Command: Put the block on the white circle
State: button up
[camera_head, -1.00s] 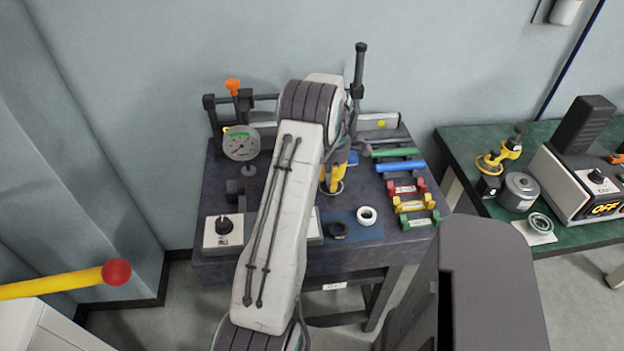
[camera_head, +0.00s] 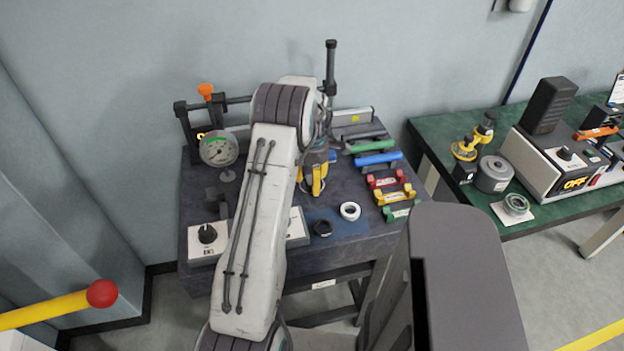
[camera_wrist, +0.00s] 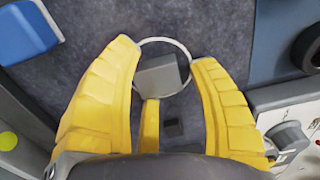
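In the wrist view, a grey block (camera_wrist: 160,76) sits within the thin white circle (camera_wrist: 186,50) on the dark tabletop, its near edge towards the circle's lower rim. My gripper (camera_wrist: 166,58) has its yellow fingers spread on either side of the block, with visible gaps between. A third yellow finger stands just below the block. In the head view my gripper (camera_head: 315,180) points down over the middle of the table; the block and circle are hidden there behind it and my arm.
Coloured handles (camera_head: 378,159) line the table's right side. A pressure gauge (camera_head: 219,149) stands at left, a knob box (camera_head: 208,238) at front left. A green bench (camera_head: 450,130) is further right.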

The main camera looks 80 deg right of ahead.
notch_tip(320, 180, up, 12)
jog(key=b, duration=0.3)
jog(key=shift+d+r, duration=0.1)
jog(key=shift+r, duration=0.05)
dwell(0.5)
dwell(0.9)
